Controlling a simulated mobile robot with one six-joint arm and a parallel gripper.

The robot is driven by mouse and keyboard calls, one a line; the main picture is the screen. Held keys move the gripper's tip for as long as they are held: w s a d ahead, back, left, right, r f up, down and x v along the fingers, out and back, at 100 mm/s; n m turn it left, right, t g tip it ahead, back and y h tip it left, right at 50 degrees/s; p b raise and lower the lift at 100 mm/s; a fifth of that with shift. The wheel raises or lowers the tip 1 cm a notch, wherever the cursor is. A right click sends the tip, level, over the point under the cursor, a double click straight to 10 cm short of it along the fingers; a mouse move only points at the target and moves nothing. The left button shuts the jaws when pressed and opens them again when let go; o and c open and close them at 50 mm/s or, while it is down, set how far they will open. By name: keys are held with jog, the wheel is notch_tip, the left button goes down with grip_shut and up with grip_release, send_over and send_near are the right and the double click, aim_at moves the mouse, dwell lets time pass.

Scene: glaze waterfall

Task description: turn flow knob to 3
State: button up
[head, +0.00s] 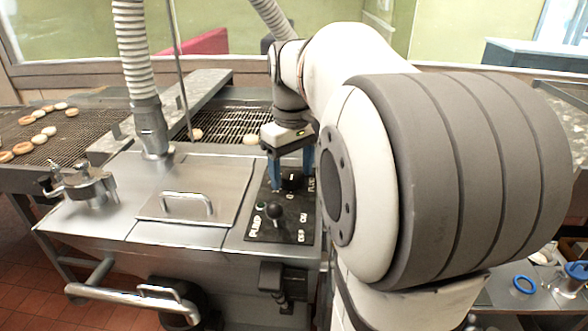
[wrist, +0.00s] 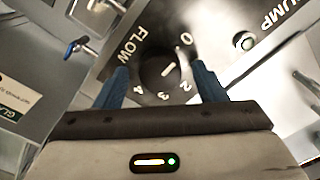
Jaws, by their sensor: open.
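The black flow knob (wrist: 156,76) sits on the black control panel (head: 262,230), beside the word FLOW. The marks 0, 2, 3 and 4 show around it in the wrist view. The knob's white pointer line slants up and right, toward the 0 side and away from 3. The 1 mark is not visible. My gripper (wrist: 160,67) is open, with one blue finger on each side of the knob and a gap to both. In the head view the knob (head: 291,182) shows between the fingers; whether they reach down to panel level is unclear.
A wire conveyor (head: 232,123) with doughnuts runs behind.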

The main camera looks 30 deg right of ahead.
jog(key=shift+d, duration=0.1)
jog(key=c, duration=1)
jog(key=shift+o, duration=0.2)
